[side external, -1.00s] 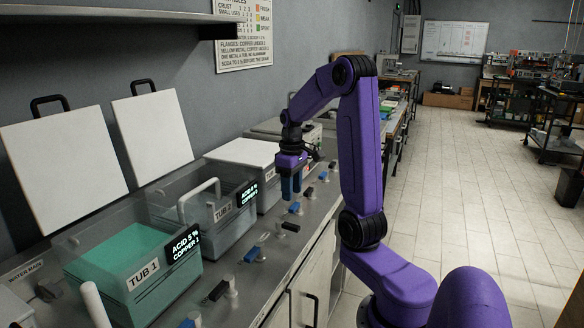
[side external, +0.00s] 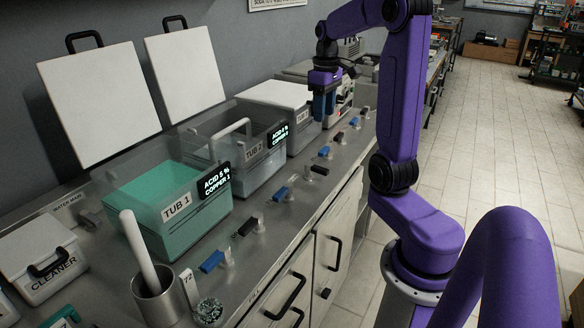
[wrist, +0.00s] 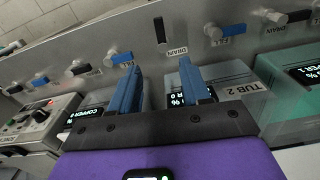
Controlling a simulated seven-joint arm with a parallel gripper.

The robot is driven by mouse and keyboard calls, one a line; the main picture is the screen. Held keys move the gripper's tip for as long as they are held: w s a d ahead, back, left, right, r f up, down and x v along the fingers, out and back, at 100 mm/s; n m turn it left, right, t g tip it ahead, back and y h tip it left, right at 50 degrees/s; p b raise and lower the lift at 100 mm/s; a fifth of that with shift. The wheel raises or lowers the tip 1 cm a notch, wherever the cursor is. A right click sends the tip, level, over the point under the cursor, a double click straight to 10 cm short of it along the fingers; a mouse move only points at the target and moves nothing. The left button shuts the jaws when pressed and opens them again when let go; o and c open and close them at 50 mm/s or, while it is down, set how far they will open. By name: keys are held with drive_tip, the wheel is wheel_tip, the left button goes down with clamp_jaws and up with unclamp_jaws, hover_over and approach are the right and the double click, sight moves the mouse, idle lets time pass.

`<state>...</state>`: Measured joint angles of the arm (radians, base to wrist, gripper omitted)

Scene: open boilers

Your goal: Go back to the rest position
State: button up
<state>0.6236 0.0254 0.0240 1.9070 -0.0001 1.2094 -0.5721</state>
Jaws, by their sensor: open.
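My gripper (side external: 322,106) hangs pointing down above the front of the counter, near the front right of the closed third tub (side external: 290,95). Its two blue fingers are apart with nothing between them, as the wrist view (wrist: 158,80) also shows. My arm is raised and bent, with the elbow high. Tub 1 (side external: 180,205) is open and holds green liquid. Tub 2 (side external: 255,150) is open beside it. Their white lids (side external: 100,105) (side external: 184,72) stand upright behind them.
Blue and black valve handles (side external: 247,227) line the counter's front edge. A metal cup (side external: 158,298) with a white rod and a cleaner box (side external: 45,265) stand at the near left. A box with knobs (wrist: 38,122) shows in the wrist view. The tiled floor on the right is clear.

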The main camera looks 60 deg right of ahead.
drive_tip(key=a+f+n, duration=0.3)
drive_tip(key=a+n, duration=0.3)
drive_tip(key=a, duration=1.5)
drive_tip(key=s+a+f+n, duration=0.2)
drive_tip(key=s+a, duration=0.3)
drive_tip(key=s, duration=0.4)
drive_tip(key=s+a+f+n, duration=0.2)
drive_tip(key=s+a+n, duration=0.3)
drive_tip(key=s, duration=0.4)
idle(4.1)
